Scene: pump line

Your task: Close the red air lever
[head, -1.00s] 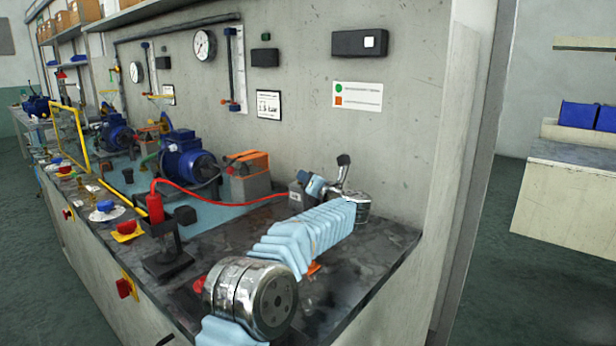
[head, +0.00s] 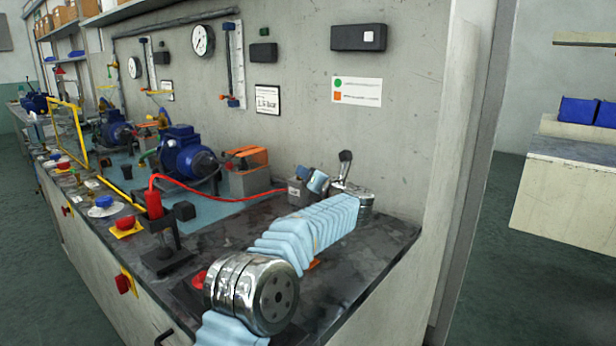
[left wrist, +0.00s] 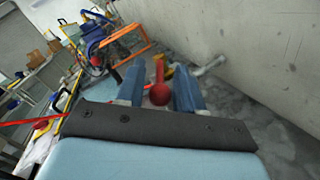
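The red air lever (left wrist: 160,82), a red stem with a round knob, shows in the left wrist view between the two blue fingers of my left gripper (left wrist: 159,92). The fingers stand apart on either side of it. I see no clear contact. In the head view my left gripper (head: 317,182) is at the far end of my arm, low by the wall, beside a small grey block (head: 297,191). The lever cannot be made out there. My right gripper is not in view.
A red hose (head: 235,199) runs along the bench (head: 225,240) from a red cylinder (head: 153,204) to the grey block. A blue pump (head: 187,155) and an orange-topped block (head: 248,176) stand left of the gripper. The concrete wall (head: 310,120) is close behind.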

